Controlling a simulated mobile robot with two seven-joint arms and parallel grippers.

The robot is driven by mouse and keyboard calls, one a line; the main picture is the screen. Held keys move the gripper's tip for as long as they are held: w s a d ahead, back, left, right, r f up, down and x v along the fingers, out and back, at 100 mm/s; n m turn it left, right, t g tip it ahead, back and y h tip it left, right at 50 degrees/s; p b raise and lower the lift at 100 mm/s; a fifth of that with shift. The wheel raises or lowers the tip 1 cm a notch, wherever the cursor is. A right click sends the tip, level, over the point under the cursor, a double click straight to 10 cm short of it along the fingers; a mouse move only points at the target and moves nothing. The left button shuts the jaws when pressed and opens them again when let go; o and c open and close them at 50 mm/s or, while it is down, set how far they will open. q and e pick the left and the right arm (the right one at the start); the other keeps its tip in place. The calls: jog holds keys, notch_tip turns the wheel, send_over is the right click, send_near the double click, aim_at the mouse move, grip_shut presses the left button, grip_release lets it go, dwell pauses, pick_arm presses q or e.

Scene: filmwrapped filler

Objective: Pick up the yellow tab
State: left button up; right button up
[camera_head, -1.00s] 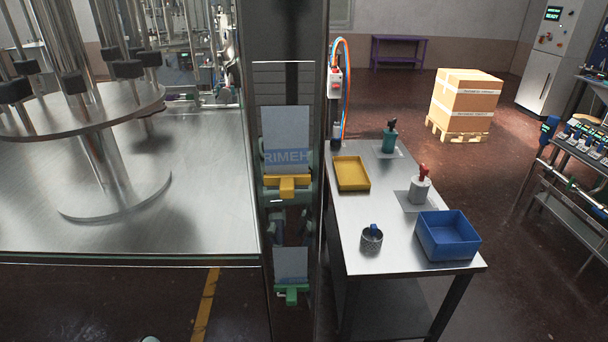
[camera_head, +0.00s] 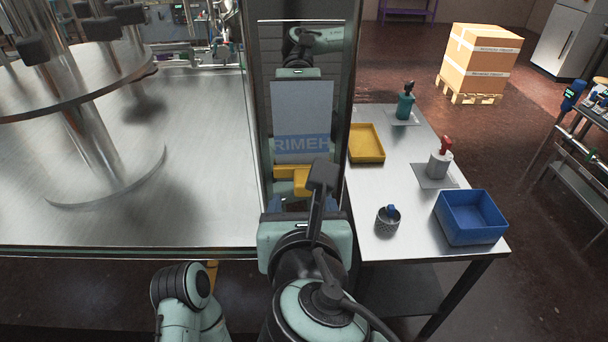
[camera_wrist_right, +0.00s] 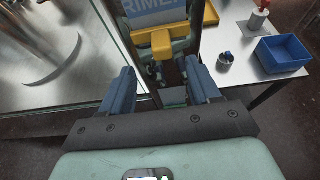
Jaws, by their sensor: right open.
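In the right wrist view the yellow tab (camera_wrist_right: 162,44) is ahead, beyond the fingertips. The two blue fingers of the right gripper (camera_wrist_right: 162,82) are spread apart with nothing between them. No contact with the tab shows. My left gripper is not in view.
The pale sheet (camera_head: 302,110) hangs above the tab. A steel platform (camera_head: 120,215) lies to the left of the column.

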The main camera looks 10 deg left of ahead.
aim_at(304, 184)
jog(key=x, duration=0.8)
jog(key=shift+w+d+r, duration=0.1)
jog(key=shift+w+r, duration=0.1)
jog(key=shift+w, duration=0.2)
grip_shut()
